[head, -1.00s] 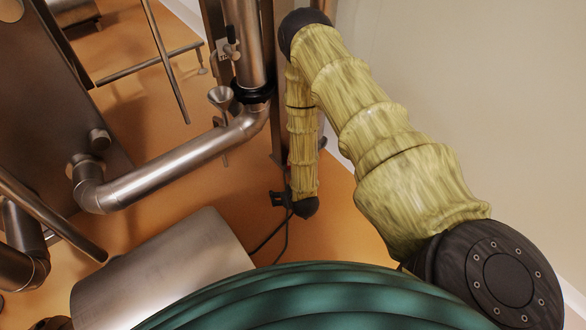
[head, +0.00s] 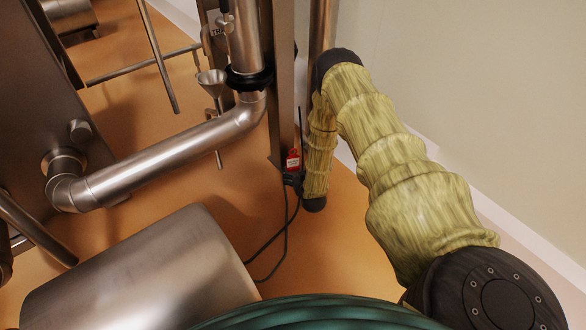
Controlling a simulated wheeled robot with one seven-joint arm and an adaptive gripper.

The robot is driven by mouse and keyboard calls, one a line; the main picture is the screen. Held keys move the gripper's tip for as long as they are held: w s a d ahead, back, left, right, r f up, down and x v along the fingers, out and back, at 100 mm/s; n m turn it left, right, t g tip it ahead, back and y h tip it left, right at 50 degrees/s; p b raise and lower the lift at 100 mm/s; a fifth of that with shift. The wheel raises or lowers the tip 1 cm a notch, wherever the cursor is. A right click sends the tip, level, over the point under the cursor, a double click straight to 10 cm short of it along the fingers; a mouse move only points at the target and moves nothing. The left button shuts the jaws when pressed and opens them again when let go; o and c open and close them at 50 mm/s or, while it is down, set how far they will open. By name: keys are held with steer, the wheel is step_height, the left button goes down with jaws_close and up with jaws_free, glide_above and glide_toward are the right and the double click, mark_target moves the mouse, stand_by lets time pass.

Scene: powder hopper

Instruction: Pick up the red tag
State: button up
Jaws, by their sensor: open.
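The red tag (head: 292,160) is small, with a pale patch on its face. In the head view it shows against the lower part of a steel upright, just left of my forearm. What it hangs from or rests on is too small to tell. My gripper (head: 291,179) is a small dark shape beside my black wrist, right below the tag in the picture. It is open. Its fingers are hard to make out, and I cannot tell whether they touch the tag or are apart from it.
The steel upright (head: 282,90) stands behind the tag. A bent steel pipe (head: 165,158) with a black clamp and a small funnel (head: 211,82) are to the left. A steel drum-like body (head: 140,275) fills the lower left. A pale wall (head: 480,110) is close on the right.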

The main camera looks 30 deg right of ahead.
mark_target(293, 161)
steer(key=b+x, duration=0.1)
steer(key=x, duration=0.3)
steer(key=shift+s, duration=0.1)
steer(key=b+x, duration=0.3)
steer(key=x, duration=0.1)
steer(key=shift+d+f+b, duration=0.1)
steer(key=shift+d+b, duration=0.25)
steer(key=shift+d, duration=0.05)
steer(key=shift+w+d+f, duration=0.1)
steer(key=shift+w+d, duration=0.05)
steer(key=shift+w, duration=0.35)
steer(key=c, duration=1.1)
steer(key=shift+c, duration=0.2)
